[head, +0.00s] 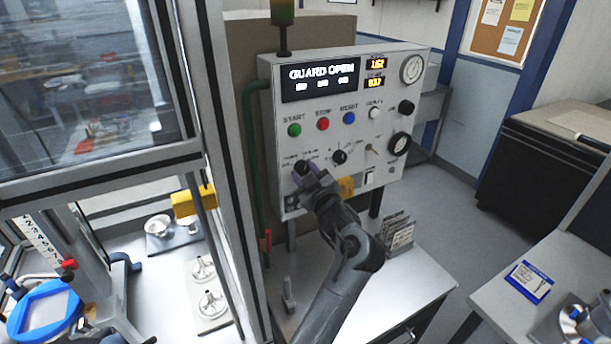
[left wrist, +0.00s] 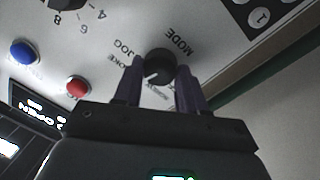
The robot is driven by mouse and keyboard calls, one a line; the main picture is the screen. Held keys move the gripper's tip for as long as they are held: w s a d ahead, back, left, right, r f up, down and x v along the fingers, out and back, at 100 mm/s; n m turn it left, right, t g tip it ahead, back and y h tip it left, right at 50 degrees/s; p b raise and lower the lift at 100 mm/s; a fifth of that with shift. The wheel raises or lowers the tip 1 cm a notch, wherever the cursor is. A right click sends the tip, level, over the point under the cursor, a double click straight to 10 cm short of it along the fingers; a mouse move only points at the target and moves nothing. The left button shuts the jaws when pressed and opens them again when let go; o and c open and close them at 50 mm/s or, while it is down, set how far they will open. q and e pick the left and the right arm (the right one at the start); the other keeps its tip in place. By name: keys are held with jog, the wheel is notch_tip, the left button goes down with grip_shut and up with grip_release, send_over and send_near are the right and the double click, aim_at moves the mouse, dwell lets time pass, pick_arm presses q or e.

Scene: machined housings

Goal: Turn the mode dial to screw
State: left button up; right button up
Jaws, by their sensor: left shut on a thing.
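The mode dial (head: 299,167) is a black round knob at the lower left of the light grey control panel (head: 400,185). In the left wrist view the dial (left wrist: 160,66) sits between my two fingers, with the word MODE above right of it and JOG to its left. Other small labels around it are partly hidden or too blurred to read surely. A pale pointer mark faces down-left in that view. My left gripper (head: 307,172) is shut on the dial, its purple-grey fingers on either side (left wrist: 158,88). My right gripper is not in view.
The panel also carries green (head: 294,130), red (head: 323,124) and blue (head: 349,118) buttons, other black knobs (head: 339,156) and a GUARD OPEN display (head: 320,78). A framed guard enclosure (head: 225,120) stands at the left. A card rack (head: 397,232) stands on the bench below.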

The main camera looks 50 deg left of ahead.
pick_arm(q)
jog(key=n+b, duration=0.4)
jog(key=b, duration=0.1)
jog(key=shift+f+n, duration=0.3)
jog(key=shift+f, duration=0.05)
jog(key=n+b, duration=0.3)
jog(key=shift+r+y, duration=0.1)
jog(key=shift+y, duration=0.2)
jog(key=shift+r+n+b, duration=0.1)
jog(key=shift+n+b, duration=0.2)
jog(key=shift+n, duration=0.1)
jog(key=o, duration=1.1)
jog(key=shift+c, duration=0.2)
jog(key=shift+d, duration=0.15)
